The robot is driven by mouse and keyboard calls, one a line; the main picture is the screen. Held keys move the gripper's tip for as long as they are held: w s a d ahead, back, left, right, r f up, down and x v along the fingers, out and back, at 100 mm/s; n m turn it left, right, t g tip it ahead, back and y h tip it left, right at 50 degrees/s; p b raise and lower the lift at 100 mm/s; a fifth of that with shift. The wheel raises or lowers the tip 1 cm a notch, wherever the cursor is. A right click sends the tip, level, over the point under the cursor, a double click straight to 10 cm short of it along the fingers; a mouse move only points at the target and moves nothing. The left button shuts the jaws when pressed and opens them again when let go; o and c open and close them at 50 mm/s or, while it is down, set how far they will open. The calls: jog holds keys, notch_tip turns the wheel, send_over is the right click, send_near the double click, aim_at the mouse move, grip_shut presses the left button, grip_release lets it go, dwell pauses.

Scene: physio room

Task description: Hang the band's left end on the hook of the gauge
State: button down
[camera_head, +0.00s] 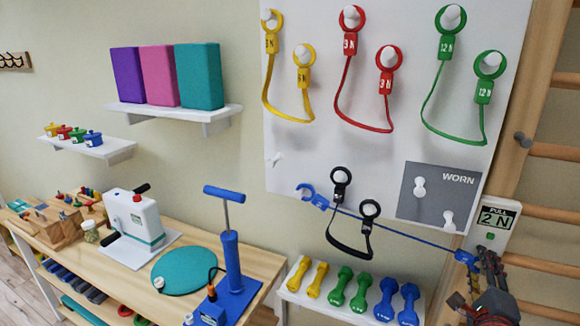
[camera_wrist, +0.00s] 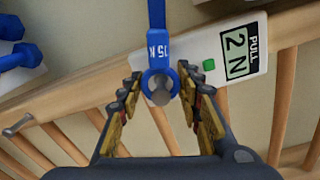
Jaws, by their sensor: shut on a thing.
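The blue band (camera_head: 390,232) runs taut across the lower board. Its far ring (camera_head: 306,191) is at a white peg on the left in the head view. Its other blue ring (camera_wrist: 146,78) is between the fingers of my gripper (camera_wrist: 160,85), which is shut on it; it also shows in the head view (camera_head: 466,257). The gauge (camera_wrist: 222,58) is a white plate with a green dot, reading "PULL 2 N"; it also shows in the head view (camera_head: 496,217). A grey round hook end (camera_wrist: 160,96) shows within the ring's opening. I cannot tell whether the ring is seated on it.
Yellow, red and green bands hang above. A shelf of dumbbells (camera_head: 350,290) stands below the board. Wooden wall bars (camera_head: 552,152) are at right. A blue pump-like stand (camera_head: 231,262) stands on the left bench.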

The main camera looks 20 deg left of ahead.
jog(key=c, duration=1.2)
grip_release()
jog(key=shift+o, duration=0.3)
jog(key=shift+o, duration=0.7)
jog(key=s+b, duration=0.1)
jog(key=s, duration=0.7)
